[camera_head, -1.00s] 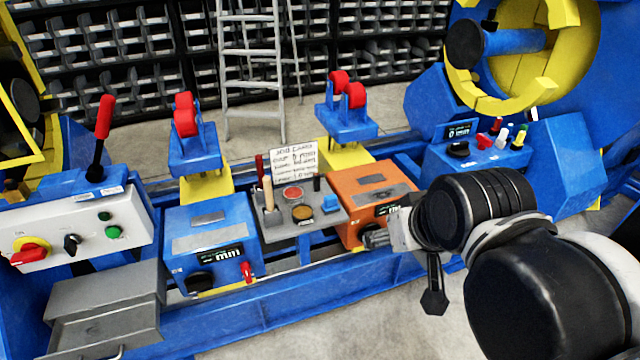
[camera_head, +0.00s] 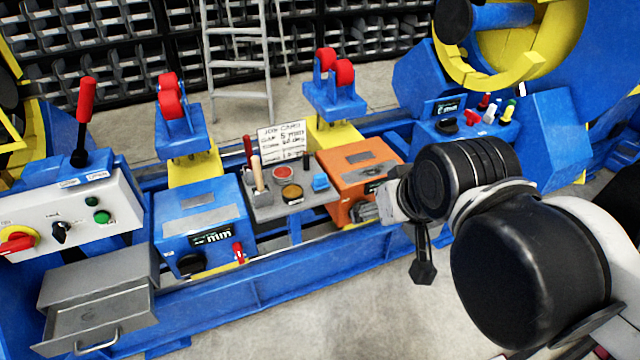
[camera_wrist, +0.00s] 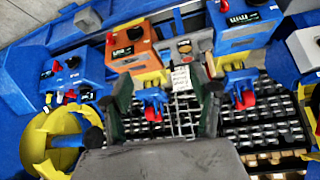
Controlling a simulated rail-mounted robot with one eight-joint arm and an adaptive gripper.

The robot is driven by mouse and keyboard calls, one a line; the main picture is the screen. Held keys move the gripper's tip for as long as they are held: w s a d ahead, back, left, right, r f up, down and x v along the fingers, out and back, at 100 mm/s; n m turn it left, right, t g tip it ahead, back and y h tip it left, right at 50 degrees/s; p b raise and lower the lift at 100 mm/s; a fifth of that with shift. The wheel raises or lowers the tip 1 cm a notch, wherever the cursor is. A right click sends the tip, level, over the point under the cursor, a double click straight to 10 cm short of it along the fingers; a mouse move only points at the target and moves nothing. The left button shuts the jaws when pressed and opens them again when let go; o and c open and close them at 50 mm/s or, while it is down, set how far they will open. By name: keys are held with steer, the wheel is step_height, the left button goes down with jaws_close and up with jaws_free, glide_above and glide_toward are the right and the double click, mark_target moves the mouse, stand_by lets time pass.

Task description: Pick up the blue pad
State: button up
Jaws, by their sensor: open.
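The blue pad (camera_head: 321,182) is a small blue block on the right part of a grey tray (camera_head: 293,209), beside the orange box. My gripper (camera_head: 365,212) is open, in front of the orange box and to the right of the pad, apart from it. In the wrist view my two dark fingers (camera_wrist: 165,95) stand spread with nothing between them. The tray shows beyond them, upside down, but I cannot make out the pad clearly there.
Red-wheeled rollers (camera_head: 335,80) rise behind.

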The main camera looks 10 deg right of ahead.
steer(key=w+r+m+g+b, duration=0.2)
steer(key=w+r+m, duration=0.15)
steer(key=w, duration=0.75)
steer(key=m+g+b, duration=0.5)
steer(key=m, duration=0.8)
glide_above(320, 182)
steer(key=w, duration=0.1)
step_height(320, 182, down, 22)
steer(key=shift+w+d+f+b, duration=0.15)
steer(key=shift+d+f+b, duration=0.2)
steer(key=shift+f, duration=0.2)
step_height(320, 182, down, 13)
steer(key=b, duration=0.4)
steer(key=shift+a, duration=0.15)
